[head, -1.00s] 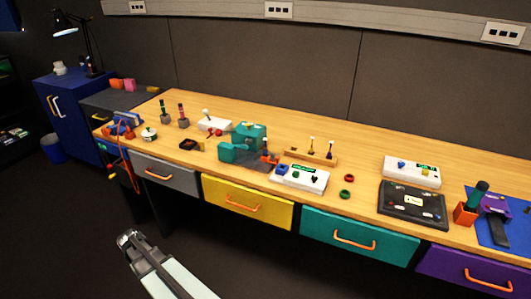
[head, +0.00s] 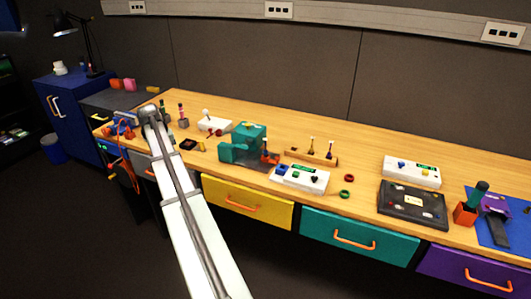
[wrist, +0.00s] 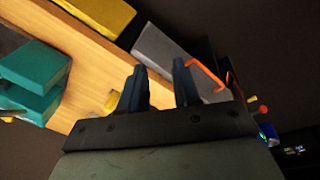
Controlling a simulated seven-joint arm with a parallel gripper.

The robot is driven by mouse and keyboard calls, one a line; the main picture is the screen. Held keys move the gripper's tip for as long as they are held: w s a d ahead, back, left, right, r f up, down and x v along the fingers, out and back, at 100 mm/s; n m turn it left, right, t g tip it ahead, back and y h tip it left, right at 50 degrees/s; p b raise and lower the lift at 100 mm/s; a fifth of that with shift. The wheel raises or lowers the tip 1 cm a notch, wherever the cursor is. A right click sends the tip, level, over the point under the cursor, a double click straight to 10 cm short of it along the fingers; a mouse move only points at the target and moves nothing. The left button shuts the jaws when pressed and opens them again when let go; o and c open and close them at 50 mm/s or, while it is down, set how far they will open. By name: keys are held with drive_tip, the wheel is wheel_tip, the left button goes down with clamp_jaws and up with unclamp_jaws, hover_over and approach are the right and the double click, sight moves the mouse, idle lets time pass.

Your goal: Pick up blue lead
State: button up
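A cluster of blue and red-orange parts (head: 118,127) lies at the bench's left end in the head view; an orange lead (head: 124,165) hangs from it over the front edge. I cannot clearly make out a blue lead in it. A small blue part (wrist: 267,134) shows at the right of the wrist view, near a red tip (wrist: 264,110); I cannot tell if it is the lead. My gripper (wrist: 160,84) is open and empty, its two dark fingers apart, in front of the grey drawer (wrist: 165,55). In the head view my arm hides the fingers.
The yellow drawer (head: 245,203) and orange handles stick out at the front. A blue cabinet (head: 68,105) stands at far left.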

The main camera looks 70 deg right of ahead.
drive_tip(key=s+d+r+m, duration=0.1)
drive_tip(key=s+d+r, duration=0.1)
drive_tip(key=d+r, duration=0.5)
wheel_tip(320, 180, up, 7)
drive_tip(key=m+y, duration=0.2)
drive_tip(key=m, duration=0.7)
hover_over(265, 140)
drive_tip(key=shift+f, duration=7.1)
clamp_jaws()
